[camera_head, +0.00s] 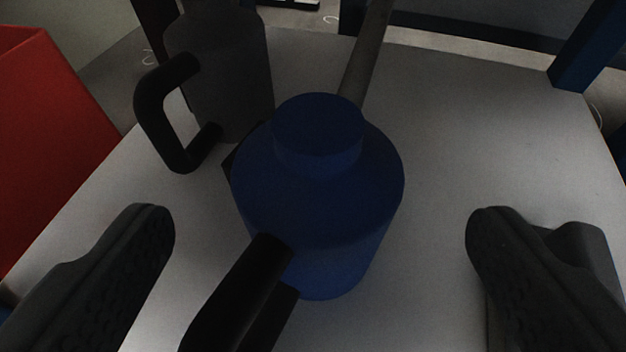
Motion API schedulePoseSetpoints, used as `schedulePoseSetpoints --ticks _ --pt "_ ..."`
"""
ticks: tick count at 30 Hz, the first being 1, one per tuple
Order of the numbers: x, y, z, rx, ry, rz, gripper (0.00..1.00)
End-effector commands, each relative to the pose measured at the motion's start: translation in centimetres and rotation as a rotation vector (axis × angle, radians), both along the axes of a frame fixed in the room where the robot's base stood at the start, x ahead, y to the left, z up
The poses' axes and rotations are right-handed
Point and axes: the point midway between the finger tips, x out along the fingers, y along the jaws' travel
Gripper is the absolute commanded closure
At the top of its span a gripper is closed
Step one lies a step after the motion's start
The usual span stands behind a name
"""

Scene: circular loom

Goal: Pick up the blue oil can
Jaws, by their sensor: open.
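The blue oil can (335,215) stands upright on a light grey tabletop (470,130), near the middle of the head camera view. It has a round cap-like top and a black handle (240,295) pointing toward me at lower left. A grey rod, which may be its spout, shows behind it at the top. My gripper (318,225) is open, with one dark finger to the left of the can and one to the right. Neither finger touches the can. The gap on the right looks wider than on the left.
A dark grey can (222,80) with a black handle (148,115) stands close behind the blue can to the left. A red box-like thing (50,140) is at the left edge. A blue post (590,45) rises at the back right. The tabletop right of the can is clear.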

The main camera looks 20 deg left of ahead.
Motion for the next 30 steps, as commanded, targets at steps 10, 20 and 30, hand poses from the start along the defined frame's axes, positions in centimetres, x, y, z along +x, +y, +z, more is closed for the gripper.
schedulePoseSetpoints --ticks 10,20,30 --pt "3.7 1.3 -1.7 0.0 0.001 0.002 0.11" --pt "3.8 1.3 -1.7 0.0 0.001 0.001 0.3" --pt "3.8 1.3 -1.7 0.0 0.0 0.001 0.68"
